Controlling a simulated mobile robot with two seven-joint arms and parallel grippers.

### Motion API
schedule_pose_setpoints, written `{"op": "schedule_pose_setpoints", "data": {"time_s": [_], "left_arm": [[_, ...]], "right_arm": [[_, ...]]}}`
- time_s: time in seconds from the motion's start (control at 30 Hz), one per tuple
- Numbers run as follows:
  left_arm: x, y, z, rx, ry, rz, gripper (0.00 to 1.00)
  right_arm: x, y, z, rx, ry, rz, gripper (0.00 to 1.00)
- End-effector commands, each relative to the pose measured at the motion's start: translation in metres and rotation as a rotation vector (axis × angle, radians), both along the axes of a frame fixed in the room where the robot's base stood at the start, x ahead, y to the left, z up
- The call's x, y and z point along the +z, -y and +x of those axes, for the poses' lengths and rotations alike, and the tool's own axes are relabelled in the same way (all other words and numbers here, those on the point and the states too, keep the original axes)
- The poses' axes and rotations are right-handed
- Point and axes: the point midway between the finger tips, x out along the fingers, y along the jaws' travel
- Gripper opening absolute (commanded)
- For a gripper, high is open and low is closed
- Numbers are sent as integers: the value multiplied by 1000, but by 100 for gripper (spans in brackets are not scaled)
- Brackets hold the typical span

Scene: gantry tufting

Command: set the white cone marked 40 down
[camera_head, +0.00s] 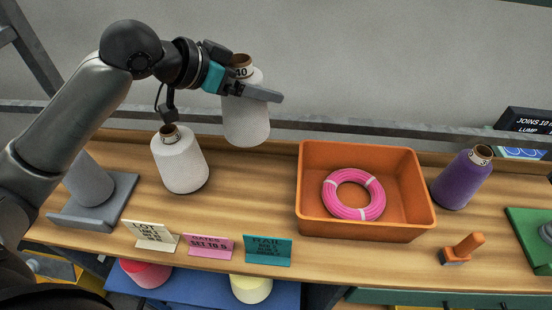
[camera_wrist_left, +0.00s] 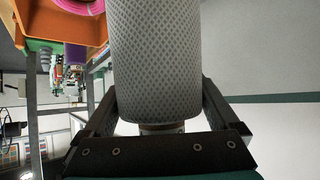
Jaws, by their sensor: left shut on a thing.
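The white cone marked 40 (camera_head: 246,118) is held upright near the back of the bench, its brown top tube showing the number. My left gripper (camera_head: 258,92) is shut on it near its upper part. In the left wrist view the cone (camera_wrist_left: 155,60) fills the middle, between the two fingers of my gripper (camera_wrist_left: 158,110). The cone appears to be above the wooden bench top (camera_head: 250,205), and I cannot see contact under its base. My right gripper is not in view.
Another white cone (camera_head: 180,165) stands just left of the held one. An orange bin (camera_head: 420,200) with a pink coil (camera_head: 353,194) is to the right. A purple cone (camera_head: 462,182) stands beyond it. Cards, including a teal one (camera_head: 268,250), line the front edge. A grey cone (camera_head: 88,182) stands at left.

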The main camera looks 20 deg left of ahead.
Motion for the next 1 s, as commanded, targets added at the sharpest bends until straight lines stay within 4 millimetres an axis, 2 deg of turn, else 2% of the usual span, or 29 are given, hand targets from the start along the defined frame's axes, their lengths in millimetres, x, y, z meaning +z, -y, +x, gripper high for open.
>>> {"op": "schedule_pose_setpoints", "data": {"time_s": [0.03, 0.2, 0.4, 0.67, 0.9, 1.0], "left_arm": [[-16, 1, -1, 0, -6, -5, 0], [-61, 0, -1, 2, -8, -5, 0], [-104, 0, 0, 2, -4, -3, 0], [-123, 0, 0, 1, 0, -1, 0], [-157, 0, 0, 1, -2, -2, 0], [-161, 0, 0, 1, 1, 0, 0]], "right_arm": [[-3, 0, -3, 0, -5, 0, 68], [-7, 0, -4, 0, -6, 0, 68], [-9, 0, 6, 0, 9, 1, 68], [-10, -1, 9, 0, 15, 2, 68], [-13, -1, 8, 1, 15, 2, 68], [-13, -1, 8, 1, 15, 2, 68]]}}
